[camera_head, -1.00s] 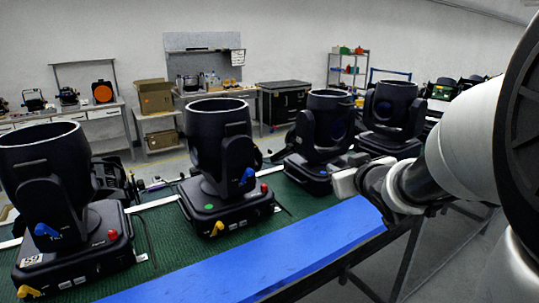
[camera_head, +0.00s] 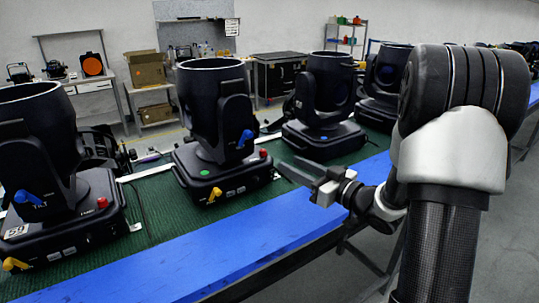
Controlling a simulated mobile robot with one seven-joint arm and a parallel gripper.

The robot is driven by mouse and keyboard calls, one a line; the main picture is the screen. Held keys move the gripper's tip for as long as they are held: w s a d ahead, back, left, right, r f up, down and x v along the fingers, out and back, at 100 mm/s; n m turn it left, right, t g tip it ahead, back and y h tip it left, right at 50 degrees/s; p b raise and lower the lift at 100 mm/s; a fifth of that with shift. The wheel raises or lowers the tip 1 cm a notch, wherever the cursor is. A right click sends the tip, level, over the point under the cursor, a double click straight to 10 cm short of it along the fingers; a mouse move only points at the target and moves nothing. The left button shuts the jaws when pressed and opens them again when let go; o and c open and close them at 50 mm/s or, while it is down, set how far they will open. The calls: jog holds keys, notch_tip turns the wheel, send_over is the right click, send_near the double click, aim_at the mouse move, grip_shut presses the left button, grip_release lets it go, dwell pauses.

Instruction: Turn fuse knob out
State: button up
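A black moving-head par can (camera_head: 211,115) stands upright on the green bench, left of my gripper. The near-left par can (camera_head: 38,130) has a similar red knob (camera_head: 102,202), blue lever (camera_head: 28,198) and yellow lever (camera_head: 15,264). No label shows which is the fuse knob. My gripper (camera_head: 292,170) points left over the bench's front side, apart from the knobs. Its finger gap is not clear.
A blue strip (camera_head: 215,250) runs along the bench's front edge. More par cans (camera_head: 322,95) stand along the green mat (camera_head: 160,215) to the right, behind my arm. Dark cables lie between the bases. Shelves and a black case (camera_head: 282,72) are at the back.

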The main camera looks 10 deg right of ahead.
aim_at(265, 152)
jog(key=x, duration=1)
jog(key=shift+s, duration=0.1)
jog(key=shift+c, duration=0.3)
grip_shut()
